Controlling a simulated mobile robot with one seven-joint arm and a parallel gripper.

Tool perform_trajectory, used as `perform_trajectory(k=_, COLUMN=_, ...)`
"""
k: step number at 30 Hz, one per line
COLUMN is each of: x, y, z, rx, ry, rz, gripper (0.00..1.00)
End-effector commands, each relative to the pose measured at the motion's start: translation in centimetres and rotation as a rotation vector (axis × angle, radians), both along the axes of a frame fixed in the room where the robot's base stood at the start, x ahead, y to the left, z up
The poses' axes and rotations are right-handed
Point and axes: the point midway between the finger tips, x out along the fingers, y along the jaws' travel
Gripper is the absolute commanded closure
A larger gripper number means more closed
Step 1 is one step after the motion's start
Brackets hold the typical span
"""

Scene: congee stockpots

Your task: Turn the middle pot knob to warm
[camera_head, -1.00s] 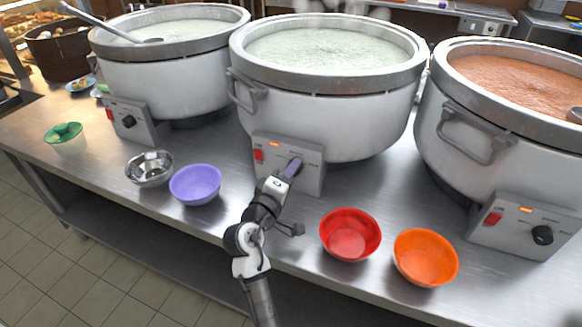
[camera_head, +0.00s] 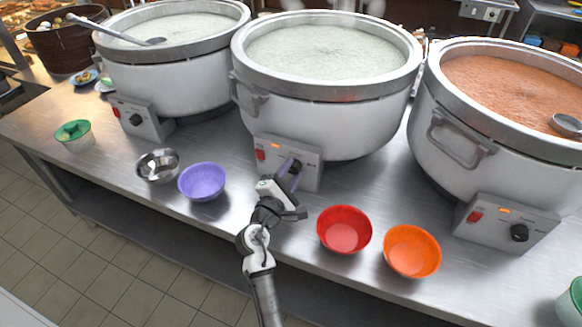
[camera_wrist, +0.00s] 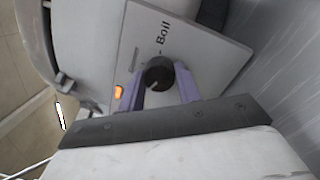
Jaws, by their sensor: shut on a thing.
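The middle pot (camera_head: 325,120) stands on the steel counter, full of pale congee. Its control box (camera_head: 308,172) has a red switch, a lit orange lamp and a black knob (camera_wrist: 159,74). In the wrist view the word "Boil" shows on the panel beyond the knob; no "warm" mark can be read. My gripper (camera_wrist: 164,82) has purple fingers, one on each side of the knob, shut on it. The gripper also shows in the head view (camera_head: 292,168), in front of the box and hiding part of the knob.
The left pot (camera_head: 170,85) and the right pot (camera_head: 480,125) stand either side. A purple bowl (camera_head: 202,182), a metal bowl (camera_head: 157,166), a red bowl (camera_head: 344,230) and an orange bowl (camera_head: 412,252) line the counter's front (camera_head: 110,165), near my arm.

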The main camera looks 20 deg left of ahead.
Motion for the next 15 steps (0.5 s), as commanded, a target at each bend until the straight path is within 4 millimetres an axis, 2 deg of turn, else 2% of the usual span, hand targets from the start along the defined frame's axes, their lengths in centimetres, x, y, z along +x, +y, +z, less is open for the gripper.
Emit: perform_trajectory(k=15, x=0.00, y=0.03, z=-0.07, rx=-0.080, ry=0.002, rz=0.001, gripper=0.89)
